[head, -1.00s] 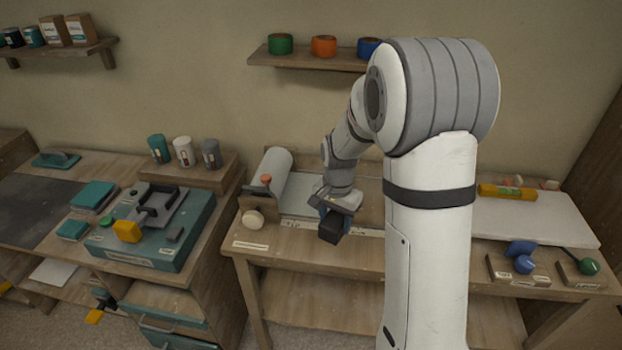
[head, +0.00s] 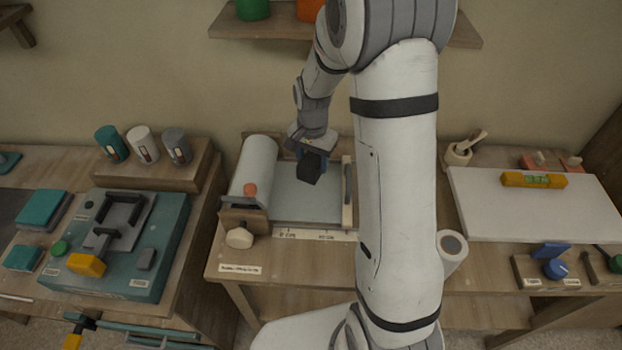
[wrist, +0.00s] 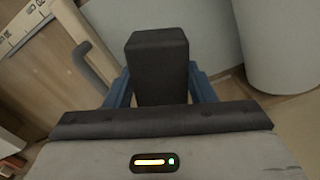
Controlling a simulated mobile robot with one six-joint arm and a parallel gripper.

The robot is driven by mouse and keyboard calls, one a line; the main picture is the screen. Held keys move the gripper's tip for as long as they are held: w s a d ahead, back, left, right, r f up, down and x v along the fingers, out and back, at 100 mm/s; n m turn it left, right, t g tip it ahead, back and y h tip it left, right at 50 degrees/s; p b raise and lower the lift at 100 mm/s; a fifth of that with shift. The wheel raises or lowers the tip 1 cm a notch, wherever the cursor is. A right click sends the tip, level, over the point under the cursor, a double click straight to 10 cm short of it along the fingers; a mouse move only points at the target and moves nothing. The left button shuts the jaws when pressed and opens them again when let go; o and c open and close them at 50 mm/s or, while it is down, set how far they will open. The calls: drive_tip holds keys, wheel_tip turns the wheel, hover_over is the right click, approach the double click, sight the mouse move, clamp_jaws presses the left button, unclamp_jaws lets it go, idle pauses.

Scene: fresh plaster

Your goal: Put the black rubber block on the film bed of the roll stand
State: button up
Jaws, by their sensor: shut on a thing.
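The black rubber block (head: 309,168) is held in my gripper (head: 310,157), whose blue fingers close on its two sides. The block also shows in the wrist view (wrist: 157,62) between the fingers (wrist: 157,88). The roll stand has a white film roll (head: 254,172) at its left and a flat grey-white film bed (head: 300,206) to the right of the roll. In the head view the block is over the back part of the bed. I cannot tell whether it touches the bed. My arm hides what lies right of the stand.
A teal machine (head: 130,245) stands left. A white board (head: 530,205) with a yellow level (head: 533,180) lies right.

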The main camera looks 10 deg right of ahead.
wheel_tip(320, 180, down, 8)
drive_tip(key=shift+r+p, duration=0.1)
drive_tip(key=shift+p, duration=0.5)
drive_tip(key=o, duration=0.7)
drive_tip(key=shift+f, duration=0.25)
drive_tip(key=shift+c, duration=0.2)
drive_tip(key=o, duration=0.5)
drive_tip(key=shift+r, duration=0.1)
drive_tip(key=shift+c, duration=0.2)
